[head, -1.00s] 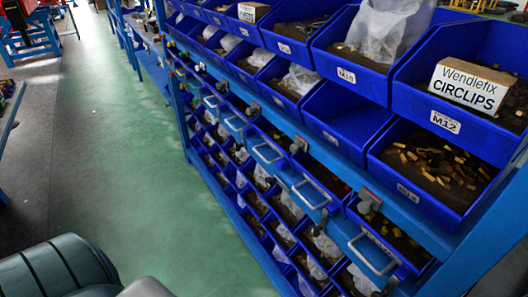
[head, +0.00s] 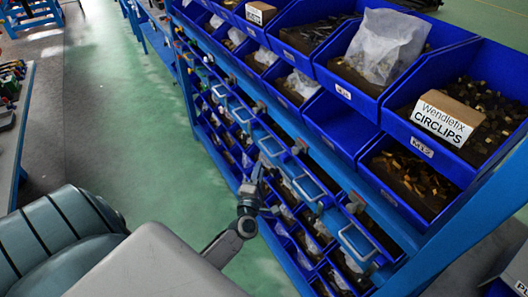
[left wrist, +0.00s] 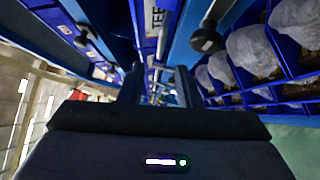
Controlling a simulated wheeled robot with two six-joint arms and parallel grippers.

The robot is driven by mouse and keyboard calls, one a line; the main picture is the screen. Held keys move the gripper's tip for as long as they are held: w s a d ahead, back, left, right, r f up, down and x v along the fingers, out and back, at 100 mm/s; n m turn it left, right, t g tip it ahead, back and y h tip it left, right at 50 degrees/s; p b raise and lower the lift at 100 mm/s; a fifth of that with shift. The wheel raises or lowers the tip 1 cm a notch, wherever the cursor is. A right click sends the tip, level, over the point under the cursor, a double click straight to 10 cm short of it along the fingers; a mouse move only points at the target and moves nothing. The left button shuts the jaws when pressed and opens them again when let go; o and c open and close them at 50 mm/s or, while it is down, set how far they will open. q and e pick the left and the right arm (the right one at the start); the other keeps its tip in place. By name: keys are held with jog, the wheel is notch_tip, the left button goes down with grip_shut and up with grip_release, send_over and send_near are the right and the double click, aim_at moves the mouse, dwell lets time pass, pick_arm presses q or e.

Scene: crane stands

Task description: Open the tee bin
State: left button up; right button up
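In the left wrist view a white label reading TEE (left wrist: 155,20) shows on a blue front, at the top of the picture straight past my fingers. In the head view my left gripper (head: 257,172) is at the row of handled blue bin fronts, just below a grey bar handle (head: 270,143). I cannot tell whether it touches that handle. Which head-view bin is the tee bin I cannot read. My right gripper is not in view.
Open blue bins of small parts fill the rack's upper shelf, one with a Wendlefix circlips box (head: 446,118). Other handles (head: 308,187) flank my gripper. Dark round knobs (left wrist: 206,41) stick out close by. The green floor (head: 140,120) left of the rack is clear.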

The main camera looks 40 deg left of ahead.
pick_arm(q)
jog(key=f+p+x, duration=0.1)
jog(key=x, duration=0.6)
jog(key=shift+w+r, duration=0.25)
jog(key=shift+r, duration=0.25)
jog(key=shift+a, duration=0.1)
grip_shut()
